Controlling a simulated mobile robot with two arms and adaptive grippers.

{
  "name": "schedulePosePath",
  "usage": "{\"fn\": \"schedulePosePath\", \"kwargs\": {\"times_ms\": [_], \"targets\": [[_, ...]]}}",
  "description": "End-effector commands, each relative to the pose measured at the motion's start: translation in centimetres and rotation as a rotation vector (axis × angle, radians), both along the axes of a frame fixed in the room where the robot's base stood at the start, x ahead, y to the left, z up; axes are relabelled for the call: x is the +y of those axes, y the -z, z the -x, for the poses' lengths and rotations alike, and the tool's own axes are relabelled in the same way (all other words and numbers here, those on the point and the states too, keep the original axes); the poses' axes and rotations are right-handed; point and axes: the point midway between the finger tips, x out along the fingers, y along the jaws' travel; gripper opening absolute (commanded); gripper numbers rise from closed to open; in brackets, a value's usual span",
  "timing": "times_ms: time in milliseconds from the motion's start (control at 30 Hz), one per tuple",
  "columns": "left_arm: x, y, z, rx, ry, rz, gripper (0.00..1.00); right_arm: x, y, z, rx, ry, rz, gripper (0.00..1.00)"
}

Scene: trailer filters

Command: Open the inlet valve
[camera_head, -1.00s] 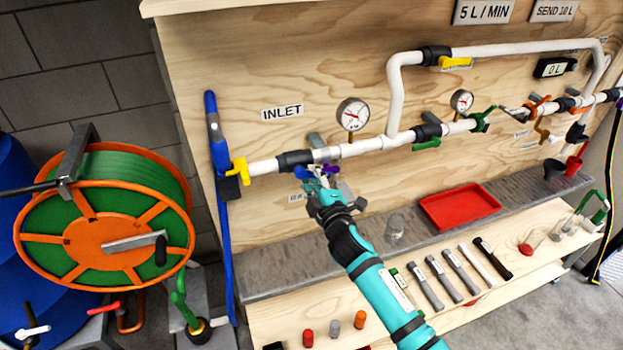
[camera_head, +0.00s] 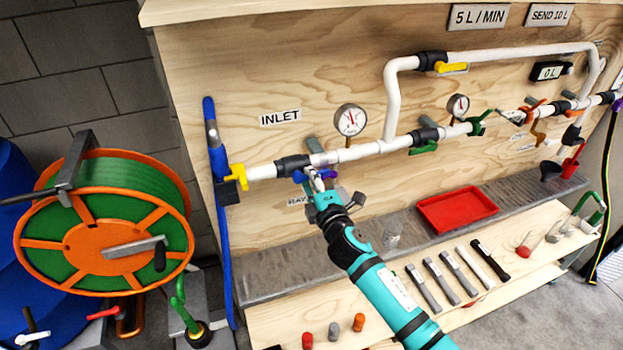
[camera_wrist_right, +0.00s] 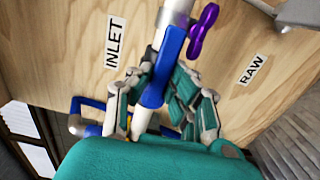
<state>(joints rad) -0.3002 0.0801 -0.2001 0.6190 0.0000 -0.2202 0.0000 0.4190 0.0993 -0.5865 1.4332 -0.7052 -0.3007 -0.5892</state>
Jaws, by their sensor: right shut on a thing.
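The inlet valve is a dark fitting (camera_head: 293,166) on the white pipe, below and right of the INLET label (camera_head: 280,117). Its blue handle (camera_head: 299,177) shows just under the pipe; in the right wrist view the blue handle (camera_wrist_right: 163,68) lies along the white pipe. My right gripper (camera_head: 317,181) is at the handle, and in the wrist view its fingers (camera_wrist_right: 158,92) are on both sides of the blue handle, shut on it. The fingers hide part of the handle. My left gripper is not in view.
A purple handle (camera_wrist_right: 203,30) sits close beside the gripper, near the RAW label (camera_wrist_right: 253,69). A pressure gauge (camera_head: 350,120) is above the pipe. A yellow handle (camera_head: 238,177) is to the left. A red tray (camera_head: 457,209) and several tools lie below right.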

Motion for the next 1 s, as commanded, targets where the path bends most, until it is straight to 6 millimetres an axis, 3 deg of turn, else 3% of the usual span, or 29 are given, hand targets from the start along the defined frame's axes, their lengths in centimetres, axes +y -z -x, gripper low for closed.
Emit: {"fn": "schedulePosePath", "kwargs": {"times_ms": [133,167,333,700,867,1000], "targets": [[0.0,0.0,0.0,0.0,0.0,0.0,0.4,0.0,0.0,0.0,-0.004,0.0,0.009,0.0],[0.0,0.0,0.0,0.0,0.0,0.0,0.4,0.0,0.0,0.0,-0.004,0.0,0.009,0.19],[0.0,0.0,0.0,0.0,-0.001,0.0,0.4,0.0,0.0,0.0,-0.003,0.0,0.006,0.41],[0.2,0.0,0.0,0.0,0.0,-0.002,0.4,-0.3,0.1,0.6,-0.001,0.001,0.004,0.41],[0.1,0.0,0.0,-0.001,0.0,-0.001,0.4,-1.0,0.1,3.0,-0.001,0.0,0.006,0.41],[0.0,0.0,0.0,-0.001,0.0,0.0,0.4,-2.0,0.1,6.0,0.001,-0.001,0.004,0.41]]}}
